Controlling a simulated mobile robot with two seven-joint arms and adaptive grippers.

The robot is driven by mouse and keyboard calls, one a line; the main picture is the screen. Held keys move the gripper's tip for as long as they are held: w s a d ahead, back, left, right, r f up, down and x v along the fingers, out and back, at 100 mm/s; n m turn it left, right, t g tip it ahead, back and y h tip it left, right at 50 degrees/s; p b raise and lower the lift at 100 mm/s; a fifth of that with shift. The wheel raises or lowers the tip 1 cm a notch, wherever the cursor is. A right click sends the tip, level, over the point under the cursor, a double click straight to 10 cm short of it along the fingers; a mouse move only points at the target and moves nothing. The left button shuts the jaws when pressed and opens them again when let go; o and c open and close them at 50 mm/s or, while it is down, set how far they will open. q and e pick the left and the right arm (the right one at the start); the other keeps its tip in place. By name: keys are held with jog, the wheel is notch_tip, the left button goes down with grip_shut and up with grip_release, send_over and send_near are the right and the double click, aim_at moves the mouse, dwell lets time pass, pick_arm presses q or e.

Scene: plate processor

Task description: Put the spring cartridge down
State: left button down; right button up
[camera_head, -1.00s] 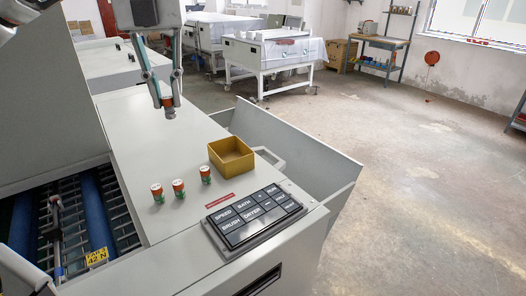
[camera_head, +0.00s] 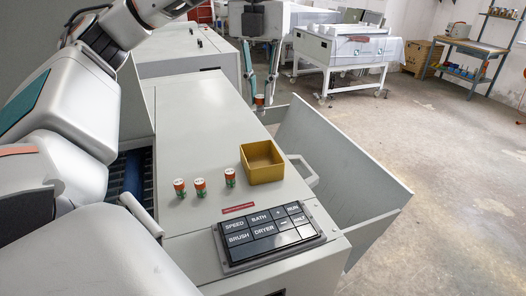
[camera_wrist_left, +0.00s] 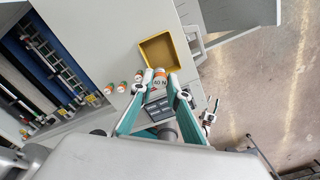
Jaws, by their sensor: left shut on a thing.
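My left gripper (camera_head: 260,98) is shut on a spring cartridge (camera_head: 259,100) and holds it up, beyond the yellow tray in the head view. The held cartridge is orange and white with a label, and it shows between the fingertips in the left wrist view (camera_wrist_left: 160,77), in front of the tray's near rim. The open yellow tray (camera_head: 247,167) stands on the grey machine top and looks empty. My right gripper is not in view.
A raised grey side panel (camera_head: 335,160) and a handle (camera_head: 304,172) flank the right edge. The machine top beyond the tray is clear.

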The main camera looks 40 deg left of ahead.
pick_arm(q)
notch_tip(320, 180, down, 14)
jog(key=shift+d+f, duration=0.1)
jog(key=shift+f, duration=0.15)
dwell(0.3)
jog(key=shift+f, duration=0.15)
jog(key=c, duration=2)
grip_release()
jog(key=shift+o, duration=0.2)
notch_tip(320, 180, up, 12)
jog(key=shift+r, duration=0.2)
